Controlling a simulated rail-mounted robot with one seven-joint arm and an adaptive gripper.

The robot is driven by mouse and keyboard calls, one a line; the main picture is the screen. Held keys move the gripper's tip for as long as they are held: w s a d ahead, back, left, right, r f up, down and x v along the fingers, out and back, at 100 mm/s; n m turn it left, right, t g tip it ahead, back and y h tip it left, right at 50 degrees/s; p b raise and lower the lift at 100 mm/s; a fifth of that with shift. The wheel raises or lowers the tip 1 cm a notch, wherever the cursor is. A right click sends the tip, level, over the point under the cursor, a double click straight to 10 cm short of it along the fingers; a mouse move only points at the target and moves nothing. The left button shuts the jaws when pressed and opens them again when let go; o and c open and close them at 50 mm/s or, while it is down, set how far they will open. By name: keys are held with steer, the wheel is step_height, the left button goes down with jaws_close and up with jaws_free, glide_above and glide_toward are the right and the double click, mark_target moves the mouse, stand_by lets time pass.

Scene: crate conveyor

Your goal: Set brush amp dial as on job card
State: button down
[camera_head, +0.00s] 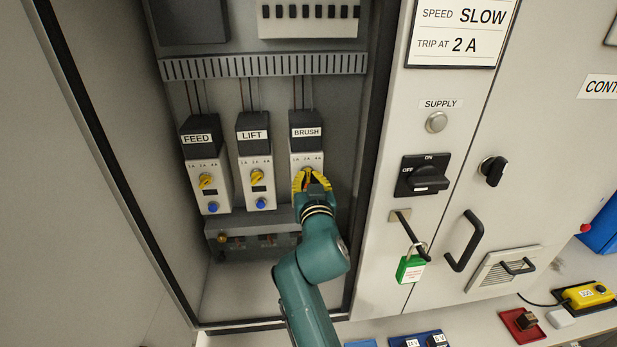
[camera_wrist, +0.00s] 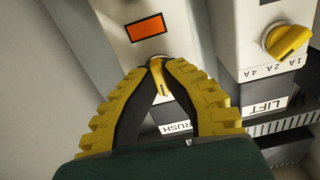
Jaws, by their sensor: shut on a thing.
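The brush unit (camera_head: 308,143) is the rightmost of three units in the open cabinet, with a 1 A, 2 A, 4 A scale under its label. My gripper (camera_head: 312,178) is at its front and covers most of the dial. In the wrist view my gripper (camera_wrist: 157,66) is shut on the yellow brush dial (camera_wrist: 158,82), one finger on each side. The fingers hide the brush scale there, so I cannot tell the setting. An orange window (camera_wrist: 146,28) shows on the brush unit. The job card (camera_head: 458,30) reads speed SLOW, trip at 2 A.
The lift unit (camera_head: 254,150) and feed unit (camera_head: 199,150) stand to the left, each with a yellow dial and blue button. The lift dial (camera_wrist: 285,40) is close by in the wrist view. The supply switch (camera_head: 424,177) and a green padlock (camera_head: 410,269) are on the right.

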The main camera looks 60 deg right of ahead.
steer(key=shift+f, duration=0.15)
stand_by(0.4)
steer(key=c, duration=1.1)
jaws_free()
steer(key=shift+c, duration=0.2)
steer(key=v, duration=1.2)
